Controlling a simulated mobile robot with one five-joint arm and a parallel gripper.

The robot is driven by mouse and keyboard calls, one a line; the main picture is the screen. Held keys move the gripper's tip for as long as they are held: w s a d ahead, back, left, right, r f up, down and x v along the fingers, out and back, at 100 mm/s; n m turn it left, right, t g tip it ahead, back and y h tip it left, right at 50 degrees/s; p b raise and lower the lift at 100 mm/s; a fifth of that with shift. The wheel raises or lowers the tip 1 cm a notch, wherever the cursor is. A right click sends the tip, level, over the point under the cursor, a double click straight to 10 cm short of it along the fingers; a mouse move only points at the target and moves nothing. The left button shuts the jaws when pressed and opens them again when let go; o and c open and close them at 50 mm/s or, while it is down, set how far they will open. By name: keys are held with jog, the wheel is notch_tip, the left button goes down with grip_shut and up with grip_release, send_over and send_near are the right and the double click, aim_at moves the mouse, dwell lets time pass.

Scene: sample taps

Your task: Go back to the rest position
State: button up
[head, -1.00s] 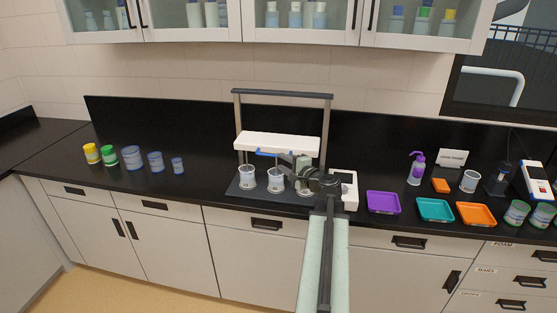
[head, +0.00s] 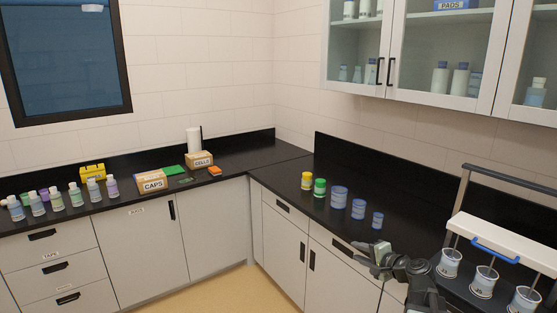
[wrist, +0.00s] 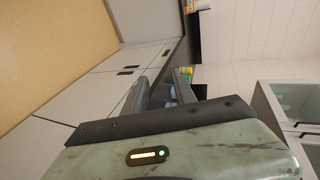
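My gripper (head: 368,262) is at the lower right of the head view, in front of the counter's front edge. It is left of the tap rig and apart from it. In the wrist view my gripper (wrist: 160,88) has its two dark fingers apart, with nothing held between them. The tap rig (head: 505,232) has a white head, a blue lever and several labelled white cups under it. Its right side is cut off by the frame edge.
Yellow, green and blue jars (head: 338,198) stand on the black counter left of the rig. The caps box (head: 152,182), cells box (head: 199,160) and several small bottles (head: 58,200) stand on the left counter. The floor (head: 236,290) between the cabinets is clear.

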jog(key=s+a+f+n+g, duration=0.3)
jog(key=a+f, duration=0.1)
jog(key=a, duration=0.3)
jog(key=s+a+f+n+g, duration=0.2)
jog(key=a+f+n, duration=0.1)
jog(key=a, duration=0.5)
jog(key=s+a+f+n+g, duration=0.3)
jog(key=a+f, duration=0.1)
jog(key=a, duration=0.3)
jog(key=s+d+f+n+g+h, duration=0.3)
jog(key=s+d+f+g+h, duration=0.1)
jog(key=s+d, duration=0.4)
jog(key=shift+s+f+n+g+h, duration=0.15)
jog(key=shift+s+n+g+h, duration=0.2)
jog(key=shift+s+h, duration=0.6)
